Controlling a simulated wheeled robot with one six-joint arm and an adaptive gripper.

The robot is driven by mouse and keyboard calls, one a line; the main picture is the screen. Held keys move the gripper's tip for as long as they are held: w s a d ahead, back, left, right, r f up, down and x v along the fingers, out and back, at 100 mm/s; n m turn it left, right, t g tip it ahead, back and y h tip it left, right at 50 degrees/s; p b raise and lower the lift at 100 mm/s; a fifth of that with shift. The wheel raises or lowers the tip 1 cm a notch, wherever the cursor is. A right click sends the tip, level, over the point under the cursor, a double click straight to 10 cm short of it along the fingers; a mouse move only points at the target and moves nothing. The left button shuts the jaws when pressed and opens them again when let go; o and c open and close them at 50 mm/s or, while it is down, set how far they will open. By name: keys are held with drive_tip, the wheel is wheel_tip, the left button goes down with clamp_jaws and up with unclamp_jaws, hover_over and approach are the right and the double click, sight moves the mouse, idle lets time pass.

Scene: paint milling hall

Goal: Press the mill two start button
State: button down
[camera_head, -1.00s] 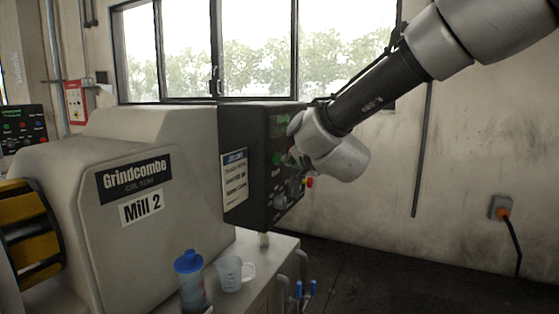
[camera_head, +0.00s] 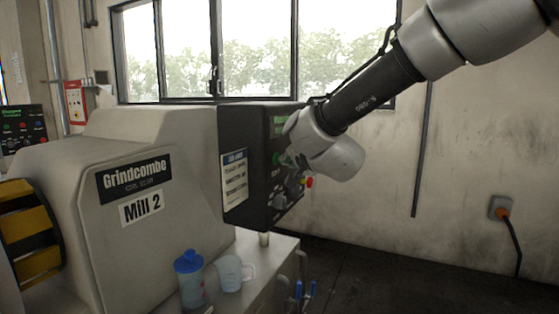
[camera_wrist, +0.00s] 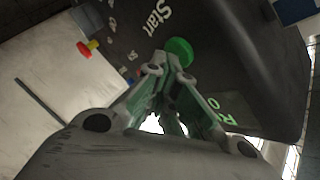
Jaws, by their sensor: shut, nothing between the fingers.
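The mill two control box (camera_head: 240,150) is a dark panel at the right end of the pale machine labelled Mill 2 (camera_head: 142,207). Its green start button (camera_head: 276,158) is at the edge of my wrist in the head view. In the wrist view the green button (camera_wrist: 180,50) is just beyond my fingertips, beside the word Start. My gripper (camera_wrist: 167,68) is shut and empty, its tips overlapping the button's near edge in the picture. I cannot tell whether they touch it. In the head view my wrist mostly hides the gripper.
Green display text (camera_wrist: 222,105) shows at the lower right of the panel in the wrist view. A red and yellow knob (camera_wrist: 88,47) sticks out farther off. A blue-lidded bottle (camera_head: 190,278) and a clear jug (camera_head: 230,272) stand below the box. Floor to the right is clear.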

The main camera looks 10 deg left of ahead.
drive_tip(key=shift+d, duration=0.1)
drive_tip(key=shift+s+d, duration=0.3)
drive_tip(key=shift+d, duration=0.4)
drive_tip(key=shift+s+d, duration=0.3)
drive_tip(key=shift+d, duration=0.5)
drive_tip(key=shift+s+d, duration=0.25)
drive_tip(key=shift+d, duration=0.5)
drive_tip(key=shift+s+d, duration=0.3)
drive_tip(key=shift+d, duration=0.5)
